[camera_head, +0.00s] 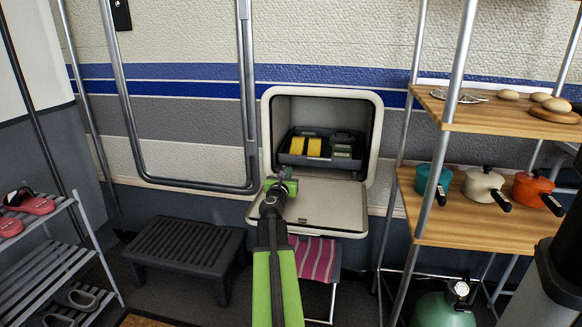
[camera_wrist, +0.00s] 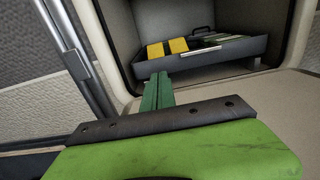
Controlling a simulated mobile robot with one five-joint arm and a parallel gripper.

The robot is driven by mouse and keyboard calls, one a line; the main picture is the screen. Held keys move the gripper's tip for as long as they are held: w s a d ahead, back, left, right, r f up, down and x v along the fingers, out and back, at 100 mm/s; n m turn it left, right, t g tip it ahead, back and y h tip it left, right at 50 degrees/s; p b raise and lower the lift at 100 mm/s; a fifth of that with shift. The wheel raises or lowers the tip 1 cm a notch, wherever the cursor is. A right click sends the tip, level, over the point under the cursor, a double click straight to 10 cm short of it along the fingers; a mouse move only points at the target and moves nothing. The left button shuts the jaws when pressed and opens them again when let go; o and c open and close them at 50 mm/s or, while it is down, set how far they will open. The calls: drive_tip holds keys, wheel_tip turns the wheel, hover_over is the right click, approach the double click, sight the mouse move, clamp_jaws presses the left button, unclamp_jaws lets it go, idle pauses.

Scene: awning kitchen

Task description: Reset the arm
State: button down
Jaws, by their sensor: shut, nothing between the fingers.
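My green arm reaches forward from the bottom of the head view. My gripper (camera_head: 281,178) is in front of the open wall compartment (camera_head: 374,130), over the left part of its lowered door (camera_head: 328,205). In the wrist view the green fingers of my gripper (camera_wrist: 157,92) are shut together with nothing between them. They point toward a dark tray (camera_wrist: 215,60) inside the compartment, apart from it as far as I can tell. The tray holds yellow blocks (camera_head: 306,147) and some grey-green items.
A black step stool (camera_head: 185,250) and a pink striped folding stool (camera_head: 318,258) stand below. A shelf rack with pots (camera_head: 484,190) is at the right. A shoe rack (camera_head: 45,265) is at the left. A green gas cylinder (camera_head: 440,310) stands at the lower right.

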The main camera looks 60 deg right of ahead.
drive_tip(key=shift+s+a, duration=0.2)
drive_tip(key=shift+a, duration=0.3)
